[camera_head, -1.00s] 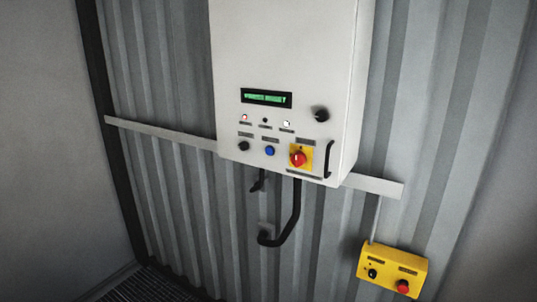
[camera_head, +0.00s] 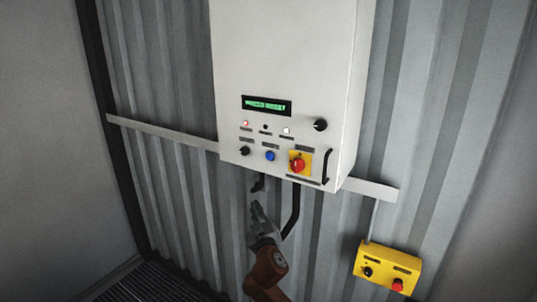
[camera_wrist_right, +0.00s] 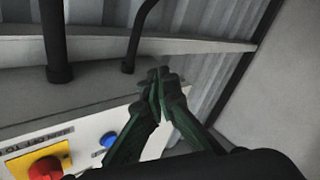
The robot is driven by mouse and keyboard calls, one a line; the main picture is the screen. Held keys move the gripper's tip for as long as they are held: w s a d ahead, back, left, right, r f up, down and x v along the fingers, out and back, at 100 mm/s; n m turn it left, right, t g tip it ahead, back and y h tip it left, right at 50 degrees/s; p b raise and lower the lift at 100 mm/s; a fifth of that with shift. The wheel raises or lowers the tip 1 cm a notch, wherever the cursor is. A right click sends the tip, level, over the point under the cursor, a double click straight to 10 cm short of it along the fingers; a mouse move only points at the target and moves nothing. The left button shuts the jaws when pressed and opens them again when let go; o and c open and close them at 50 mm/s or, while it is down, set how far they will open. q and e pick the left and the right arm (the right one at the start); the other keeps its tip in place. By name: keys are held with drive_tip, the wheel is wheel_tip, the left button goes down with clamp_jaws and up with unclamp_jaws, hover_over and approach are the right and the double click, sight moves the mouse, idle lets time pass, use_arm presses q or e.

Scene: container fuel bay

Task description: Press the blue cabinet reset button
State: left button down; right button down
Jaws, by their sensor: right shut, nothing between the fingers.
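The white cabinet (camera_head: 285,80) hangs on the corrugated wall. Its blue reset button (camera_head: 270,156) sits on the lower front, between a black knob (camera_head: 245,151) and a red rotary switch on a yellow plate (camera_head: 298,164). My right gripper (camera_head: 256,208) is below the cabinet's lower edge, under the blue button and apart from it. In the right wrist view the dark green fingers (camera_wrist_right: 157,82) are shut with nothing between them. The blue button (camera_wrist_right: 109,140) shows there just left of the fingers, with the red switch (camera_wrist_right: 46,168) further left. My left gripper is not in view.
A black cable (camera_head: 294,212) runs down from the cabinet close beside my right gripper. A black handle (camera_head: 328,166) sticks out at the panel's right. A grey rail (camera_head: 160,135) crosses the wall. A yellow control box (camera_head: 388,268) is at lower right.

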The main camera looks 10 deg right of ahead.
sight(269, 156)
drive_tip(key=s+a+r+t, duration=0.1)
drive_tip(key=s+r, duration=0.1)
drive_tip(key=r, duration=0.6)
drive_tip(key=s+a+r+t+p, duration=0.1)
drive_tip(key=s+a+r, duration=0.1)
drive_tip(key=r, duration=0.7)
drive_tip(key=shift+s+m+t, duration=0.3)
drive_tip(key=shift+s, duration=0.45)
drive_tip(key=shift+w+d, duration=0.1)
drive_tip(key=shift+w, duration=0.05)
drive_tip(key=shift+w+d, duration=3)
drive_tip(key=shift+d, duration=0.05)
drive_tip(key=shift+w+d+b, duration=0.3)
drive_tip(key=shift+w+d, duration=0.3)
drive_tip(key=shift+s+a, duration=0.6)
